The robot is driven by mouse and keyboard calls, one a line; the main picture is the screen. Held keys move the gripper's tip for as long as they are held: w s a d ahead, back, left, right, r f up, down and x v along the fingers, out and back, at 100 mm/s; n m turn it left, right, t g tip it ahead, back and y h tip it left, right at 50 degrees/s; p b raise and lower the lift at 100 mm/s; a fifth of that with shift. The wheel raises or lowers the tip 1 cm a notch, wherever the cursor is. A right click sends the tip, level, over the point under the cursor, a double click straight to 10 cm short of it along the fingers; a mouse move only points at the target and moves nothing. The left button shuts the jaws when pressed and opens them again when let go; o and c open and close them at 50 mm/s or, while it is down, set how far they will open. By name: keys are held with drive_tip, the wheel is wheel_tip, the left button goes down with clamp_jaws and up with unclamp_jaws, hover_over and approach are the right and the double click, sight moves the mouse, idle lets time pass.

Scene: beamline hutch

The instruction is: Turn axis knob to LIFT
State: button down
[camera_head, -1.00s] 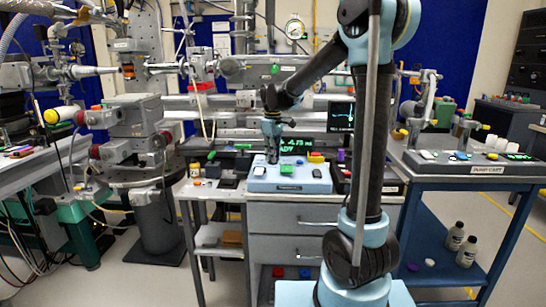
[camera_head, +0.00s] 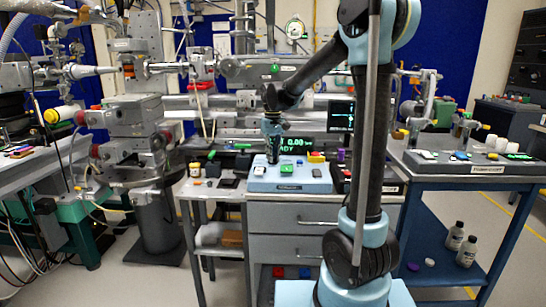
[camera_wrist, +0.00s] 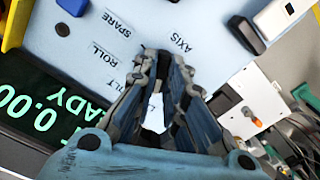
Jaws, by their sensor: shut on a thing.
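The pale blue control box (camera_head: 262,185) stands on the grey cabinet in the head view. Its top also shows in the wrist view (camera_wrist: 185,20), with printed labels AXIS, ROLL, SPARE and a partly covered one ending in LT. My gripper (camera_head: 273,160) points down onto the box. In the wrist view my gripper (camera_wrist: 163,62) has its fingers close together beside the labels, shut on the axis knob. The fingers hide most of the knob, so I cannot tell where its pointer stands. A white piece (camera_wrist: 154,114) shows between the fingers.
A dark display (camera_wrist: 45,110) beside the box reads 0.00 and READY in green. A dark button (camera_wrist: 246,35) and a white rocker (camera_wrist: 282,18) lie near the fingers.

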drive_tip(key=shift+w+m, duration=0.1)
drive_tip(key=shift+m, duration=0.5)
drive_tip(key=c, duration=1.6)
unclamp_jaws()
drive_tip(key=shift+c, duration=0.2)
wheel_tip(320, 180, up, 12)
